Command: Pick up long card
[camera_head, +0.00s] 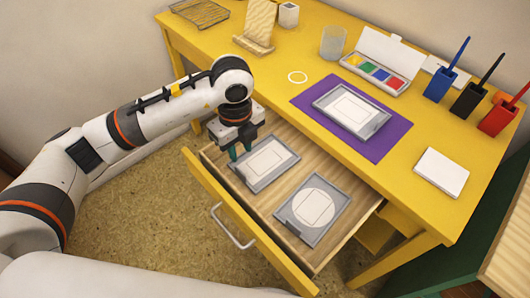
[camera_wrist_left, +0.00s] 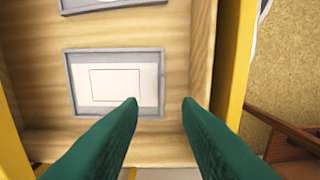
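The open drawer (camera_head: 286,185) holds two grey trays. The left tray (camera_head: 239,179) carries a white rectangular card (camera_head: 264,164) with an outlined rectangle; the tray (camera_wrist_left: 68,85) and card (camera_wrist_left: 90,98) also show in the left wrist view. The other tray (camera_head: 312,237) carries a round white card (camera_head: 325,203). A third grey tray (camera_head: 379,124) with a white rectangular card (camera_head: 352,108) lies on the desk. My left gripper (camera_head: 241,148) is over the drawer, near the rectangular card's tray. Its green fingers (camera_wrist_left: 160,103) are apart and empty. My right gripper is out of view.
The purple mat (camera_head: 314,89) lies under the desk tray. A paint box (camera_head: 381,72), glass (camera_head: 333,43), blue, black and red brush holders (camera_head: 467,99) and a white pad (camera_head: 441,172) stand around it. The drawer front (camera_head: 245,225) rises as an edge.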

